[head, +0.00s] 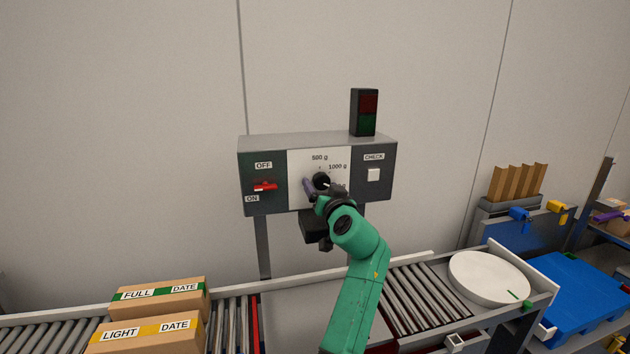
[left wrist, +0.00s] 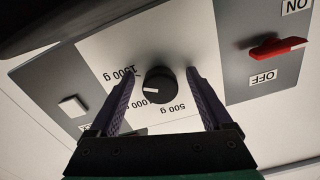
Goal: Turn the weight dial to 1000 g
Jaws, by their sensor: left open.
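The black round weight dial (left wrist: 160,86) sits on the white panel of a grey control box (head: 262,146). In the left wrist view, which shows the panel upside down, its white mark points left, roughly towards the 1000 g and 1500 g side; which label it meets is unclear. The dial also shows in the head view (head: 321,179), partly behind my gripper. My left gripper (left wrist: 160,76) is open, with one purple finger on each side of the dial. A gap shows between the dial and each finger. The right gripper is not in view.
A red ON/OFF switch (head: 265,186) is left of the dial and a white CHECK button (head: 373,175) is right. An unlit red-green lamp (head: 366,112) stands on the box. Below are roller conveyors, cartons (head: 160,297) at left and a white round plate (head: 488,279) at right.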

